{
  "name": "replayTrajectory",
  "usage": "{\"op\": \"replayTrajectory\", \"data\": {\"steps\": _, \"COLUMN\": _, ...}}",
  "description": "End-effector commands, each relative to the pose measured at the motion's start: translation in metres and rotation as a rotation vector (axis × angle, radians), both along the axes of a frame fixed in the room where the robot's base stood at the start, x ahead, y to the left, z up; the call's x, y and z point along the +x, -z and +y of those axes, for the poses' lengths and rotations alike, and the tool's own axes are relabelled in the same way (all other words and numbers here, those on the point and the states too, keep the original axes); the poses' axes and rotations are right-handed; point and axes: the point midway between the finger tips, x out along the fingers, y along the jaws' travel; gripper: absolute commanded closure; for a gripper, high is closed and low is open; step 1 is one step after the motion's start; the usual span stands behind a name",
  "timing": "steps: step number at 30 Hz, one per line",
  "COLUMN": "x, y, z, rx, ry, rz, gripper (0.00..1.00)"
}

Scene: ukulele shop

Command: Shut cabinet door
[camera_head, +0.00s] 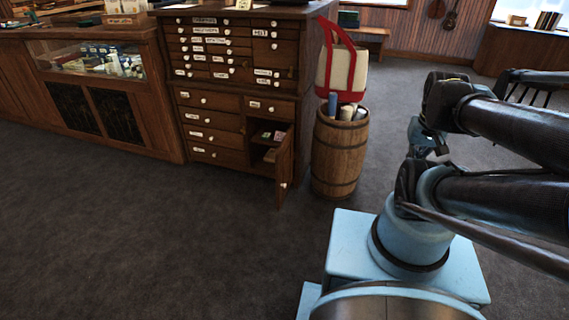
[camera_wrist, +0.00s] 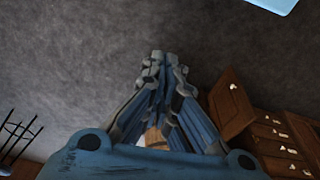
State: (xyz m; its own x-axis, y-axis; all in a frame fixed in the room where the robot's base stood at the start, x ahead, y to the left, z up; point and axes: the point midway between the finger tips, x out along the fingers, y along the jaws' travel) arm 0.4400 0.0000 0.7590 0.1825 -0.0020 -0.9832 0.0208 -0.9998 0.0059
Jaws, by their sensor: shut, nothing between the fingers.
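The cabinet (camera_head: 235,90) is dark wood with many small labelled drawers and white knobs. Its lower right door (camera_head: 285,168) stands open, swung out toward me, and the shelf inside shows some small items. In the wrist view the open door (camera_wrist: 230,103) is to the right of my gripper (camera_wrist: 166,56), with the cabinet drawers (camera_wrist: 278,135) beyond it. My gripper is shut and empty, its fingertips together, and I see no contact with the door. In the head view my gripper (camera_head: 428,148) is right of the barrel, partly hidden by my arm.
A wooden barrel (camera_head: 338,160) holding rolled items stands just right of the open door. A glass-front counter (camera_head: 95,70) adjoins the cabinet on the left. The grey floor (camera_head: 130,240) in front is clear.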

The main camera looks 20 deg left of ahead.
Motion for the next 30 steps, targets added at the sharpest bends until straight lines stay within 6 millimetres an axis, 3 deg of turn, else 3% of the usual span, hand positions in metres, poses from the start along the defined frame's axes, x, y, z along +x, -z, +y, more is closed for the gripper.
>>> {"op": "replayTrajectory", "data": {"steps": 3, "x": -0.006, "y": -0.007, "z": 0.001, "rx": 0.004, "ry": 0.010, "rz": -0.012, "gripper": 1.00}}
{"op": "replayTrajectory", "data": {"steps": 8, "x": 0.012, "y": -0.016, "z": 0.007, "rx": 0.029, "ry": 0.073, "rz": -0.008, "gripper": 1.00}}
{"op": "replayTrajectory", "data": {"steps": 20, "x": 0.086, "y": -0.040, "z": 0.047, "rx": 0.130, "ry": 0.340, "rz": 0.018, "gripper": 1.00}}
{"op": "replayTrajectory", "data": {"steps": 30, "x": 0.152, "y": -0.038, "z": 0.094, "rx": 0.205, "ry": 0.571, "rz": 0.058, "gripper": 1.00}}
